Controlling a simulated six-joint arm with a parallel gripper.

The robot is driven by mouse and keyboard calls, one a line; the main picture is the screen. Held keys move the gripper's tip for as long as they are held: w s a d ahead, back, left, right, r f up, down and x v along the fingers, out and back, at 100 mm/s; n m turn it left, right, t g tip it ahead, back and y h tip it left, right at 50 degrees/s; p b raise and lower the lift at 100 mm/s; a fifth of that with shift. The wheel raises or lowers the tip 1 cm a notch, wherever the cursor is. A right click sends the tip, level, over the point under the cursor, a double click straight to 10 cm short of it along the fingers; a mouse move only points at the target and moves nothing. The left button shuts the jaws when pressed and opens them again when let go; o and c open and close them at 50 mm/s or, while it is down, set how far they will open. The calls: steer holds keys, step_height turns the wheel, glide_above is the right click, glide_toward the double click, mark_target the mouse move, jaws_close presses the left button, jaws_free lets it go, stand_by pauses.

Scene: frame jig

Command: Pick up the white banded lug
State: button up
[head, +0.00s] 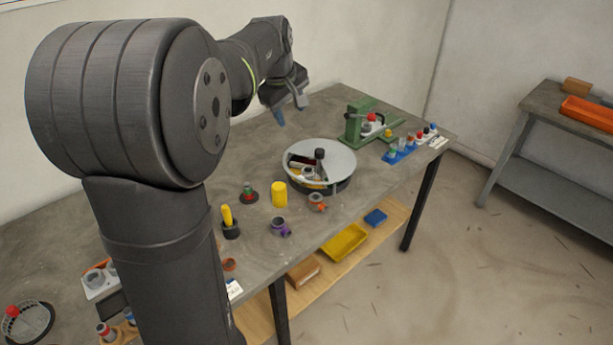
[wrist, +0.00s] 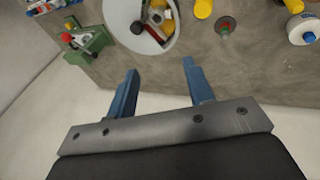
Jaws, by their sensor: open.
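My gripper (wrist: 160,70) is open, with its two blue fingers apart and nothing between them. In the head view my gripper (head: 288,108) is high above the back of the bench. A round tray (head: 337,157) with a pale cover stands on the bench; its open sector shows a whitish piece (head: 307,172) among dark, red and yellow parts. The tray (wrist: 119,22) is also at the top of the wrist view, beyond the fingers. A white rounded body with a blue band (wrist: 302,28) is at the wrist view's right edge. I cannot tell which white piece is the banded lug.
A green press (head: 362,124) and a blue rack (head: 400,153) of small parts stand right of the tray. A yellow cylinder (head: 279,194), a purple part (head: 280,227) and an orange-ringed part (head: 317,202) stand nearby. My arm hides much of the bench's left side.

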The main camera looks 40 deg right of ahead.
steer(key=m, duration=1.4)
glide_toward(306, 176)
steer(key=shift+g, duration=0.4)
steer(key=f, duration=0.1)
steer(key=w+d+f, duration=0.1)
steer(key=d+f, duration=0.1)
steer(key=shift+w+f, duration=0.3)
steer(key=shift+w, duration=0.1)
steer(key=shift+d+x, duration=0.15)
steer(key=shift+x, duration=1.3)
steer(key=shift+d+x, duration=0.15)
steer(key=shift+x, duration=1.3)
steer(key=shift+w+r, duration=0.15)
steer(key=c, duration=0.8)
